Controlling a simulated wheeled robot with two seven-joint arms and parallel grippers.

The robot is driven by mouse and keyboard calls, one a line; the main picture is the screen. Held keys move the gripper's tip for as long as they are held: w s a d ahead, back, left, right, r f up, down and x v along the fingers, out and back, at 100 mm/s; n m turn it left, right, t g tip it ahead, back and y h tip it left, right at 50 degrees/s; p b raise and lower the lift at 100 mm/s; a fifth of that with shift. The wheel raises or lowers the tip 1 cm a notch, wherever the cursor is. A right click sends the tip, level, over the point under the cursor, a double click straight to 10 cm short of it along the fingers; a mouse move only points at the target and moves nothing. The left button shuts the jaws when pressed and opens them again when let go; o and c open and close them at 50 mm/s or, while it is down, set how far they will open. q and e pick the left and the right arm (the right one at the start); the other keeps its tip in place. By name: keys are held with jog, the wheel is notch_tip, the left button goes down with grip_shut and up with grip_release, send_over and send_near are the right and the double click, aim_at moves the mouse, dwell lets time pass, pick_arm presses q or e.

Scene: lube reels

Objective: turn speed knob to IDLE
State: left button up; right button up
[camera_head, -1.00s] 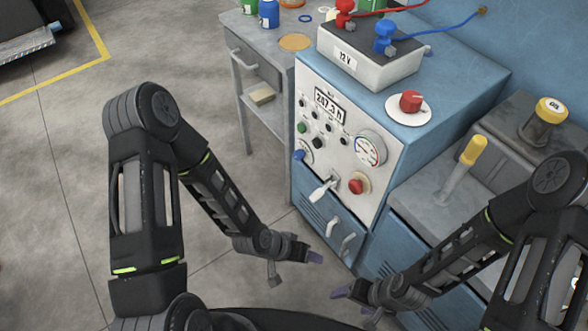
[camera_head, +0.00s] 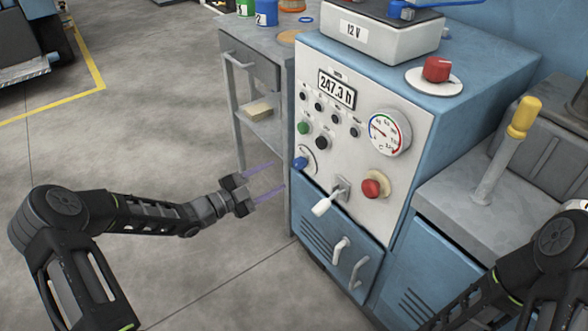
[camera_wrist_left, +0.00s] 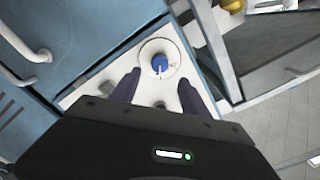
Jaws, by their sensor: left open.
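A blue knob (camera_head: 300,163) sits on a round white dial at the lower left of the white control panel (camera_head: 365,185). I take it for the speed knob; its markings are too small to read. In the left wrist view the blue knob (camera_wrist_left: 160,63) shows ahead between the fingers, with a light pointer mark toward the bottom of the picture. My left gripper (camera_head: 279,175) is open and empty, its two purple fingers pointing at the panel just left of the knob, apparently short of it. My right arm is at the lower right, its gripper out of view.
A white lever (camera_head: 326,204) and a red button (camera_head: 371,187) are right of the knob. A gauge (camera_head: 384,133) and display (camera_head: 337,89) are above. A red rotary switch (camera_head: 437,69) tops the blue cabinet. A grey side table (camera_head: 250,60) stands behind left.

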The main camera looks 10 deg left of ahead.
aim_at(295, 165)
pick_arm(q)
jog(key=shift+w+d, duration=0.1)
jog(key=b+x, duration=0.1)
jog(key=x, duration=0.5)
jog(key=shift+w+d+f+b, duration=0.1)
jog(key=shift+w+d+b, duration=0.1)
jog(key=shift+b, duration=0.15)
jog(key=shift+w+d, duration=0.3)
jog(key=shift+w, duration=0.1)
grip_shut()
